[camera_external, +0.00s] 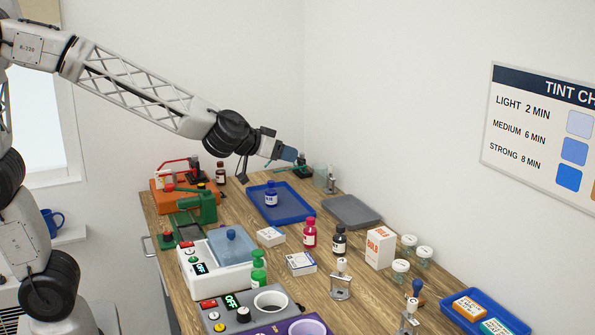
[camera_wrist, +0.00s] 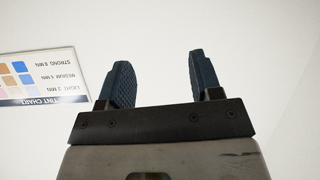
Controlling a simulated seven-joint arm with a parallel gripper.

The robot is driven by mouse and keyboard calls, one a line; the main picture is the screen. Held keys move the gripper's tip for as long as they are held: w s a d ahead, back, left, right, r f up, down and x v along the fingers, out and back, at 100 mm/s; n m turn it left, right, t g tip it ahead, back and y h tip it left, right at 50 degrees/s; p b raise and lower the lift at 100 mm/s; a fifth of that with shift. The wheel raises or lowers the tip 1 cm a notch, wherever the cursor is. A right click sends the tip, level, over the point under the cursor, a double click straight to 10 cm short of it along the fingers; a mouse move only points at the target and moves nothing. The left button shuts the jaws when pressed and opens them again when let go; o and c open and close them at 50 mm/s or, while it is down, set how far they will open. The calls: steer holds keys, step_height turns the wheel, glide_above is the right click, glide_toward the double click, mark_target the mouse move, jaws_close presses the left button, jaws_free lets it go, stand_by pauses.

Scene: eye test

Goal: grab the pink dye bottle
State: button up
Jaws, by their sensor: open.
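The pink dye bottle (camera_external: 310,233) stands upright near the middle of the wooden bench in the external view. It has a pink cap and a pale label. My gripper (camera_external: 297,156) is above the far end of the bench, up and to the left of the bottle in the picture, and well apart from it. In the wrist view my gripper (camera_wrist: 160,85) shows two dark blue, ridged fingers spread apart with nothing between them. The wrist view shows only wall and chart, not the bottle.
A black bottle (camera_external: 339,240) stands just right of the pink one. A small white box (camera_external: 301,264) lies in front and another box (camera_external: 271,236) to the left. A blue tray (camera_external: 291,215) holds a blue bottle (camera_external: 271,194). A grey tray (camera_external: 352,211) lies behind.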

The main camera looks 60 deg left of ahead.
steer(key=w+a+f+n+y, duration=0.1)
steer(key=w+f+y, duration=0.1)
steer(key=w+y, duration=0.15)
steer(key=n, duration=0.1)
glide_toward(309, 220)
steer(key=x, duration=0.5)
steer(key=shift+a+f+g+y, duration=0.15)
steer(key=shift+f+g+y, duration=0.05)
steer(key=shift+g+y, duration=0.25)
steer(key=shift+w, duration=0.1)
steer(key=shift+x, duration=1.25)
steer(key=shift+w, duration=0.1)
steer(key=shift+r+x, duration=0.2)
steer(key=shift+x, duration=2.3)
steer(key=shift+w, duration=0.1)
